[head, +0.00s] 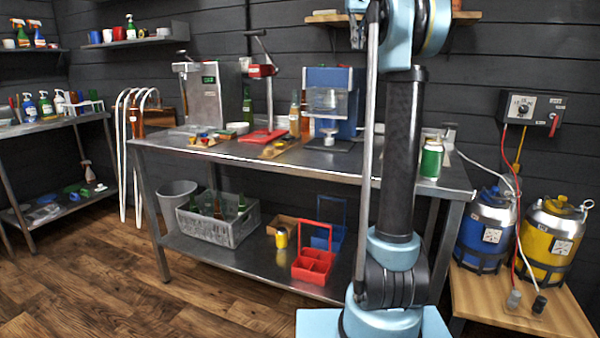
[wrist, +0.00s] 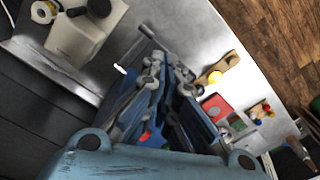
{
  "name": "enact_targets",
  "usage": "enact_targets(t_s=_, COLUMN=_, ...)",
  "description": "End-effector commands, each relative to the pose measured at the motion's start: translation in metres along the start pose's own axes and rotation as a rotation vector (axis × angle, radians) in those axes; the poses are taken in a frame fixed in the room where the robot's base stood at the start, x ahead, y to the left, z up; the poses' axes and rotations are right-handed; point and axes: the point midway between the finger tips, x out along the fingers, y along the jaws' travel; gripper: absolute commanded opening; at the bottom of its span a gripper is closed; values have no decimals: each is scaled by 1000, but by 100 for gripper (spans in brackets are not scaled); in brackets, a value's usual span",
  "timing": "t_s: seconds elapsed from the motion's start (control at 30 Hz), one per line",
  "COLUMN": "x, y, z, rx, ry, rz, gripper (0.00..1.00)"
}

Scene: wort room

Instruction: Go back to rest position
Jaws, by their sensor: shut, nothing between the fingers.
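My gripper (wrist: 167,78) shows in the wrist view, shut and empty. Its fingers are close together above the steel bench and touch nothing that I can see. In the head view my arm rises in front of the right part of the workbench (head: 270,165) and runs out of the top of the picture. The gripper itself does not show there.
On the bench stand a blue machine (head: 330,85), a red capper (head: 262,72), a steel box (head: 208,95) and a green can (head: 432,160). A grey crate (head: 215,225) and red carrier (head: 312,265) sit below. Blue (head: 487,225) and yellow (head: 553,240) kegs stand right. Floor front left is clear.

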Motion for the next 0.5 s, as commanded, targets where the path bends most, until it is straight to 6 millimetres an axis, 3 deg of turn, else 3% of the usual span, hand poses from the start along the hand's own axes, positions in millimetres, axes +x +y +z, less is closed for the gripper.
enact_targets(t_s=0.27, x=32, y=-3, z=28, rx=9, ry=19, rz=2, gripper=0)
enact_targets(t_s=0.5, x=88, y=-10, z=71, rx=22, ry=46, rz=5, gripper=0)
